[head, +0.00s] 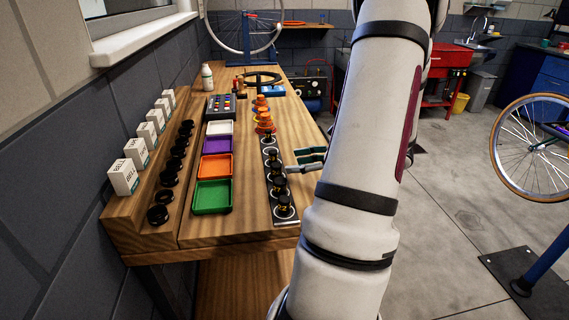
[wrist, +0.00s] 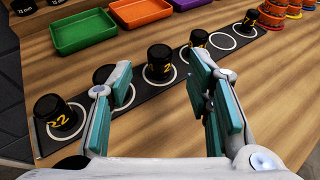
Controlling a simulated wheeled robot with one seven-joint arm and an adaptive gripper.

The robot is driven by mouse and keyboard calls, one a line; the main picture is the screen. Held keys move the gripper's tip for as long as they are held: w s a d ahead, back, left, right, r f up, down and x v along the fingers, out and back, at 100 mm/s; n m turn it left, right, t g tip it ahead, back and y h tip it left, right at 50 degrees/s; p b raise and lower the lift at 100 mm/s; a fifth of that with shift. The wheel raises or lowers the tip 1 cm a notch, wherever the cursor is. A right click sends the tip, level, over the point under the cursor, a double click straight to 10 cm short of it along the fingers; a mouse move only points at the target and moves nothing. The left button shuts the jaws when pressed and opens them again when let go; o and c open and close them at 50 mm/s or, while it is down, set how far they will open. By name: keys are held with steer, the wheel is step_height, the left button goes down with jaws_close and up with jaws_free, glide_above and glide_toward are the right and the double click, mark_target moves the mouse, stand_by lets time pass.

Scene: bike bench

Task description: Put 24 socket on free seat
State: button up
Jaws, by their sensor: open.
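A black strip (wrist: 85,120) with white ring seats lies on the bench; it also shows in the head view (head: 291,222). Several black sockets with yellow marks stand on it. One socket (wrist: 57,116) at the left reads 22. A socket (wrist: 159,62) in the middle shows a 2, its other digit unclear. Another (wrist: 104,73) is partly hidden behind my left finger, and one (wrist: 198,40) stands behind the right finger. A ring seat (wrist: 236,41) further right is empty. I cannot read 24 on any socket. My gripper (wrist: 163,72) is open and empty, its fingertips either side of the middle socket in the picture.
Green (head: 212,197), orange (head: 216,167), purple (head: 217,145) and white trays stand left of the strip. Orange stacked parts (head: 264,124) stand beyond its far end. White boxes (head: 124,177) and black rings line the wall ledge. Bare wood lies right of the strip.

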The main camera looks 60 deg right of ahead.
steer(key=v, duration=0.4)
steer(key=w+a+r+n+g+y, duration=0.25)
steer(key=a+n, duration=0.25)
steer(key=a, duration=0.3)
steer(key=w+a+r+n+g+y, duration=0.25)
steer(key=a+n, duration=0.25)
steer(key=a, duration=0.4)
steer(key=w+a+r+n+g+y, duration=0.1)
steer(key=w+a+r+n+g, duration=0.2)
steer(key=a+n, duration=0.35)
steer(key=s+a+r+n+g+h, duration=0.1)
steer(key=s+a+n+g+h, duration=0.1)
steer(key=s+a+n+h, duration=0.5)
steer(key=s+a+n, duration=0.4)
steer(key=a+n, duration=0.4)
steer(key=n, duration=0.3)
steer(key=shift+s+a+r+g, duration=0.2)
steer(key=shift+s+r+g, duration=0.05)
steer(key=shift+s+g, duration=0.15)
step_height(320, 180, up, 8)
steer(key=t+p, duration=0.1)
steer(key=p, duration=0.5)
steer(key=shift+f+t, duration=0.15)
steer(key=shift+t, duration=0.15)
